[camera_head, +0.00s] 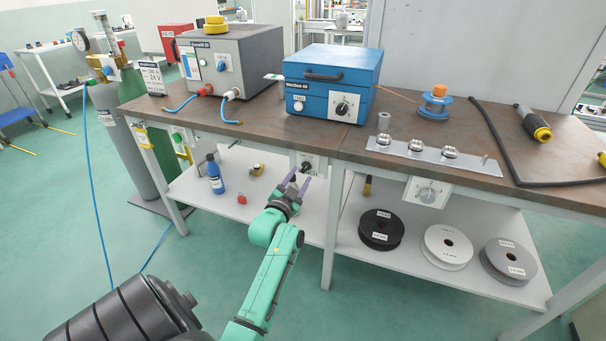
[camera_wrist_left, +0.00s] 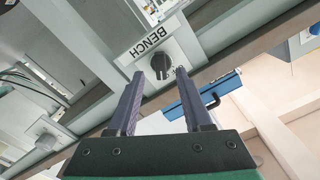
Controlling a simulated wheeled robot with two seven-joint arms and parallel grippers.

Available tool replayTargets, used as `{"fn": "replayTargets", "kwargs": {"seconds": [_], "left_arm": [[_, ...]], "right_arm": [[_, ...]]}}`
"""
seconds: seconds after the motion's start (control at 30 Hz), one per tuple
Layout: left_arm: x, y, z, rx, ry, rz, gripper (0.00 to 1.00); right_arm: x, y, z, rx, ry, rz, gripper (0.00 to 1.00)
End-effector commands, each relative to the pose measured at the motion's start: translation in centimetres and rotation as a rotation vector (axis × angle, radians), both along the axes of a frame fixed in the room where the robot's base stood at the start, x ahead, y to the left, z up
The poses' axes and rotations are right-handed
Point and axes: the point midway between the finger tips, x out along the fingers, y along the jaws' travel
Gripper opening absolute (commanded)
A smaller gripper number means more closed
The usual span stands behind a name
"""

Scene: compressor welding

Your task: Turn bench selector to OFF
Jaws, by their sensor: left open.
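The bench selector (camera_head: 306,166) is a small dark knob on a light plate under the table's front edge, near the middle of the head view. In the left wrist view the dark knob (camera_wrist_left: 161,64) sits on a white plate marked BENCH (camera_wrist_left: 152,36). My left gripper (camera_head: 298,179) is open just in front of the selector, and its fingertips partly overlap the plate. In the left wrist view its two fingers (camera_wrist_left: 160,85) point at the knob, one on each side of it in the picture. Contact cannot be told. My right gripper is not in view.
A brown-topped workbench (camera_head: 270,125) carries a grey unit (camera_head: 240,55), a blue unit (camera_head: 332,75) and a metal strip with fittings (camera_head: 432,153). Another dial (camera_head: 428,192) hangs under the edge at right. Spools and a blue bottle (camera_head: 215,175) stand on the lower shelf.

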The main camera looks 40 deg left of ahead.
Motion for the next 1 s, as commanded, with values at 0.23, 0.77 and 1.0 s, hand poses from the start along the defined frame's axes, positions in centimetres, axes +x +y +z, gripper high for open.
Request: {"fn": "replayTargets", "kwargs": {"seconds": [0.23,0.77,1.0], "left_arm": [[2.9,1.1,0.0,-0.001,-0.001,0.001,0.5],[2.9,1.0,-0.1,-0.001,0.0,0.001,0.0],[2.9,1.0,0.0,-0.034,-0.009,0.0,0.0]], "right_arm": [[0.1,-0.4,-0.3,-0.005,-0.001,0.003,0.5],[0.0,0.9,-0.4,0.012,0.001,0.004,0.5],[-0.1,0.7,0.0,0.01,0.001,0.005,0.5]]}}
